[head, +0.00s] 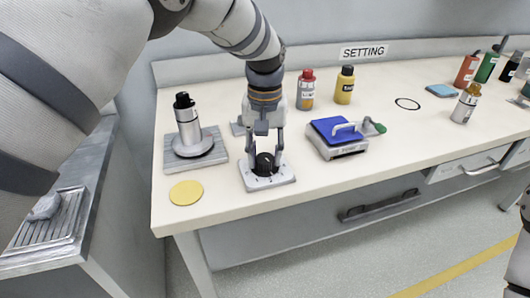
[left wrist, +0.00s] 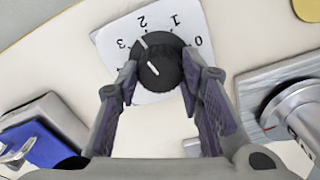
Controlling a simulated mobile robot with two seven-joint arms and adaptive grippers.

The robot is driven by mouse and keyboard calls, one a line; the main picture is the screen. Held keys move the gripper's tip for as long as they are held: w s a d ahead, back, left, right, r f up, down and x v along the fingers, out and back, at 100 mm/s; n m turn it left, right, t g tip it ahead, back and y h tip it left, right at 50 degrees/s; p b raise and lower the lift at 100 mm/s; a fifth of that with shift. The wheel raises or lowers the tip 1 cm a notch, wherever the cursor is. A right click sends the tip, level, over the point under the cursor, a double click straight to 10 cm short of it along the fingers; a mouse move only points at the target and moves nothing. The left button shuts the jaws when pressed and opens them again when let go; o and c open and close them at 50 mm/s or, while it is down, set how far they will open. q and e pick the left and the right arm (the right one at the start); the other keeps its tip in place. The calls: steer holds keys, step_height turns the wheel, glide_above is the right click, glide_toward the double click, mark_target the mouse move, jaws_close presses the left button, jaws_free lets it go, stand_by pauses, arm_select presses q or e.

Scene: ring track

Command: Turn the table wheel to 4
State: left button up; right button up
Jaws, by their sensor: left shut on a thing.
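The table wheel is a black knob (head: 264,165) on a white dial plate (head: 284,177) near the front edge of the table. In the left wrist view the knob (left wrist: 162,66) carries a short slanted white line on its top, and the plate (left wrist: 112,40) shows the numbers 0, 1, 2 and 3, with a 4 partly hidden by a finger. The line lies towards the 3 side, but I cannot tell its exact reading. My left gripper (head: 264,151) points down with its fingers on both sides of the knob, shut on it. My right gripper is not in view.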

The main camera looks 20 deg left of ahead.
mark_target(265, 157)
arm_select(q)
steer(key=n, duration=0.6)
steer(key=shift+n, duration=0.3)
steer(key=n, duration=0.6)
steer(key=shift+f, duration=0.1)
steer(key=shift+n, duration=0.3)
steer(key=o, duration=1.2)
steer(key=shift+c, duration=0.2)
step_height(265, 157, up, 12)
